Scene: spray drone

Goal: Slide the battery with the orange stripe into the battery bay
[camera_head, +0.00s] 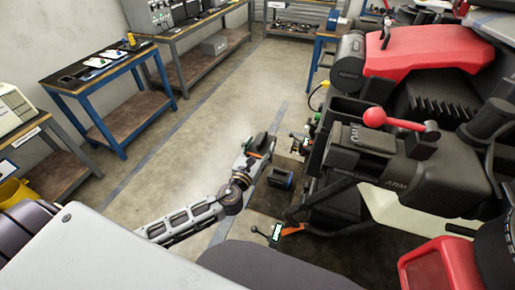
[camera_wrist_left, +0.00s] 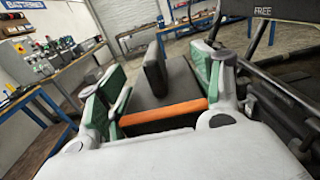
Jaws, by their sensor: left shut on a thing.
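My left gripper (camera_head: 251,158) is shut on a dark grey battery (camera_head: 259,142) and holds it beside the drone's left side. In the left wrist view, the battery (camera_wrist_left: 178,80) sits between the green-padded fingers of the gripper (camera_wrist_left: 160,92). Its orange stripe (camera_wrist_left: 163,112) faces the wrist, and a dark upright piece stands on top. The drone (camera_head: 375,150) is a large dark machine with red parts on the right. I cannot clearly pick out the battery bay opening. My right gripper does not show.
A dark block with a bluish edge (camera_head: 280,178) lies just below and right of the held battery. A black lever with an orange part (camera_head: 285,231) sticks out lower down. A blue-framed table (camera_head: 90,80) stands at left, with clear floor (camera_head: 205,105) between.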

